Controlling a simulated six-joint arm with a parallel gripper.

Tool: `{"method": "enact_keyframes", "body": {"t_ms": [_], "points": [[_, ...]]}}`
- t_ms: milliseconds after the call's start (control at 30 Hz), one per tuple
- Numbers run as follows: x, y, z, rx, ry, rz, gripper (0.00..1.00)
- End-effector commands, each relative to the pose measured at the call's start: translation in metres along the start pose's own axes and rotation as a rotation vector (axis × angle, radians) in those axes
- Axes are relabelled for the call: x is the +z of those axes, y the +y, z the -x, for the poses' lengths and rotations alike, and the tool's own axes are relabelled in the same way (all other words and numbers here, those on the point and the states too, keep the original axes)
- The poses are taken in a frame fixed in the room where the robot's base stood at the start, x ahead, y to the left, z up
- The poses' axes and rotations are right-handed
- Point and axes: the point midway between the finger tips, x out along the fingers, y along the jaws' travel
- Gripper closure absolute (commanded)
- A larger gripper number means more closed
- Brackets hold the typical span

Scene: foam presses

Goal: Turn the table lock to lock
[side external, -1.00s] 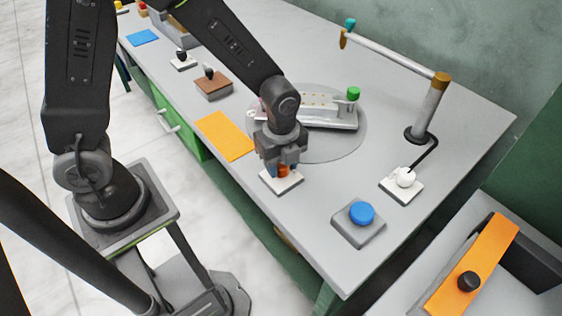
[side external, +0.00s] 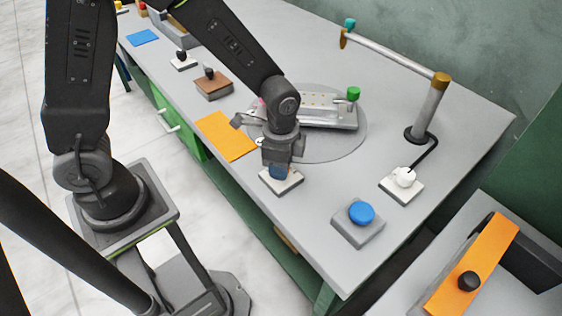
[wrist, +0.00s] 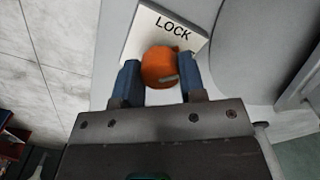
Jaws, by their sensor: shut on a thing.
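The table lock is an orange knob (wrist: 160,66) on a white plate (wrist: 146,28) lettered LOCK. A small pale mark shows on the knob, towards the gripper side in the wrist view. My gripper (wrist: 161,84) is shut on the knob, one blue finger on each side of it. In the side external view the white plate (side external: 292,184) lies near the table's front edge, and my gripper (side external: 278,172) points down over it. There the near finger hides the knob.
A blue button (side external: 362,213) on a grey base stands to the right, with a white knob (side external: 404,177) behind it. An orange mat (side external: 225,136) lies to the left. The round turntable (side external: 345,148) with a grey fixture is just behind my gripper.

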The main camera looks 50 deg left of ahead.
Motion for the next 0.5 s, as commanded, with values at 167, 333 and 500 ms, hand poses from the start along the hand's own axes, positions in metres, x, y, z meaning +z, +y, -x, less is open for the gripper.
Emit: {"method": "enact_keyframes", "body": {"t_ms": [167,333,500], "points": [[-0.0002,-0.0002,0.0007,0.000,0.001,0.168,0.86],[-0.0002,-0.0002,0.0007,0.000,0.001,0.327,0.86],[-0.0002,-0.0002,0.0008,0.000,0.001,0.472,0.86]]}}
